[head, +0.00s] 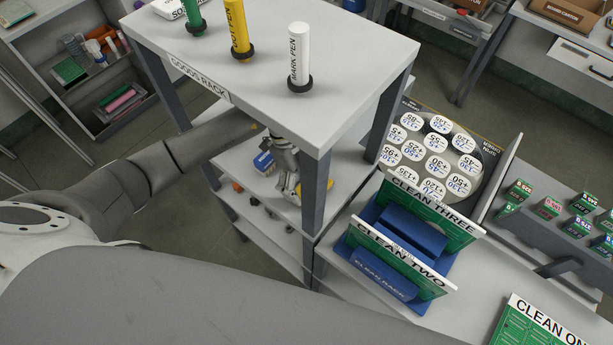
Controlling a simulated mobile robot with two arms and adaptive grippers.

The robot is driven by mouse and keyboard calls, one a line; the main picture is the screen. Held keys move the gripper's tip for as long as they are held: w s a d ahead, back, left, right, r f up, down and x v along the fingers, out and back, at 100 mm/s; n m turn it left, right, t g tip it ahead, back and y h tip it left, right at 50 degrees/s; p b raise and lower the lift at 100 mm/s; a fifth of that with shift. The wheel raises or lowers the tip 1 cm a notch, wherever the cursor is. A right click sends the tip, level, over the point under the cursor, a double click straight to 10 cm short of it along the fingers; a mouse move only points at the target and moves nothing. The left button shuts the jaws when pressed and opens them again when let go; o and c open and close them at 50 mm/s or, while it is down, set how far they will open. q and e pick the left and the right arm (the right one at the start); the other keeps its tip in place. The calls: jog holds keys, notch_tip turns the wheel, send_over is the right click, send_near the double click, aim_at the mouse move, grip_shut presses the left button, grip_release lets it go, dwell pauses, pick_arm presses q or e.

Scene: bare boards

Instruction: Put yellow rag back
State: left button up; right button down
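My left arm reaches in from the left, under the top board of the goods rack (225,98). My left gripper (290,185) is over the middle shelf (236,172), just left of the rack's front leg. A small yellow patch (300,190), possibly the yellow rag, shows right at the fingertips, partly hidden by the gripper and the leg. I cannot tell whether the fingers are closed on it. My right gripper is out of view.
A blue box (263,163) lies on the middle shelf beside the gripper. Green, yellow and white pens (299,58) stand on the rack top. The rack's leg and top board closely surround the gripper.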

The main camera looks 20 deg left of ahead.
pick_arm(q)
jog(key=shift+f, duration=0.15)
jog(key=o, duration=0.8)
jog(key=shift+c, duration=0.2)
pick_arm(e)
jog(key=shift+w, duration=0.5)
pick_arm(q)
jog(key=b+v, duration=0.2)
jog(key=v, duration=0.3)
jog(key=shift+w+a+b, duration=0.1)
jog(key=shift+w+b, duration=0.05)
jog(key=shift+b, duration=0.15)
jog(key=w+a+b, duration=0.1)
jog(key=a+b, duration=0.1)
jog(key=a, duration=0.1)
jog(key=w+a+b, duration=0.1)
jog(key=a+b, duration=0.1)
jog(key=a, duration=0.1)
jog(key=w+a+b, duration=0.1)
jog(key=a, duration=0.2)
jog(key=shift+w+a+b, duration=0.25)
jog(key=shift+a+b, duration=0.15)
jog(key=shift+w+a, duration=0.15)
jog(key=shift+a, duration=0.55)
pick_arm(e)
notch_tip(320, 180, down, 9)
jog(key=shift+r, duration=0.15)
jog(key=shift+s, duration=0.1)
